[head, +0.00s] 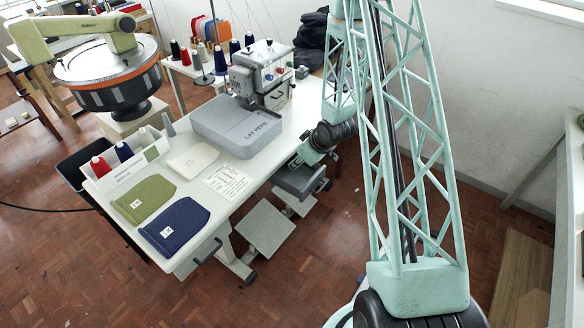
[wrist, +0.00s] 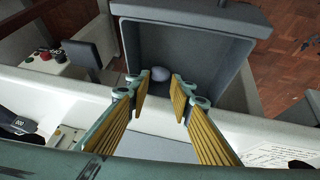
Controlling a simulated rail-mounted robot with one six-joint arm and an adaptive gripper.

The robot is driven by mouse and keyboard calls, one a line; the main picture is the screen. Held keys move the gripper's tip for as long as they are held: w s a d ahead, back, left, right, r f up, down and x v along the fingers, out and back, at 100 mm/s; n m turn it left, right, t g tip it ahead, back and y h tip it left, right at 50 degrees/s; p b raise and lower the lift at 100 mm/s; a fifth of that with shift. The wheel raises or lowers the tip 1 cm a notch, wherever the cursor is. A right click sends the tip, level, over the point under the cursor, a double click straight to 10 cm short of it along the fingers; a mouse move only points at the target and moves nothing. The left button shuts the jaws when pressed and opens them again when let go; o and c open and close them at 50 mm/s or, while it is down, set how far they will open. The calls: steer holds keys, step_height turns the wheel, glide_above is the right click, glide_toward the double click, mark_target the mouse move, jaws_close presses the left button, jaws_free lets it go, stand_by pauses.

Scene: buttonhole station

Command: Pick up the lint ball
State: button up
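A small round grey ball, which looks like the lint ball (wrist: 160,73), lies in an open grey drawer (wrist: 235,52) in the wrist view. My gripper (wrist: 159,91) is open, with its yellow-ribbed fingers on either side of the line to the ball. Nothing is between the fingers, and the ball shows just past the tips, apart from them. In the head view my gripper (head: 308,153) is above the drawer (head: 302,183) at the table's right edge. The ball is not visible in the head view.
The white table (head: 215,200) holds a grey "LAY HERE" pad (head: 235,124), a sewing machine (head: 262,75), and green (head: 143,198) and blue (head: 175,227) knitted pieces. The drawer's walls surround the ball. A grey pedal platform (head: 265,228) stands below the table.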

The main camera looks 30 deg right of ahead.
steer(key=shift+b+x, duration=0.45)
steer(key=shift+x, duration=2.15)
steer(key=shift+w+r, duration=0.1)
steer(key=shift+c, duration=0.4)
steer(key=shift+c, duration=0.8)
steer(key=shift+r, duration=0.1)
steer(key=shift+c, duration=0.2)
steer(key=shift+s+r, duration=0.4)
steer(key=shift+s, duration=0.05)
steer(key=s+d+r, duration=0.1)
steer(key=s+r, duration=0.2)
steer(key=s, duration=0.3)
steer(key=s+d+r+p, duration=0.1)
steer(key=s+r, duration=0.3)
steer(key=s, duration=0.3)
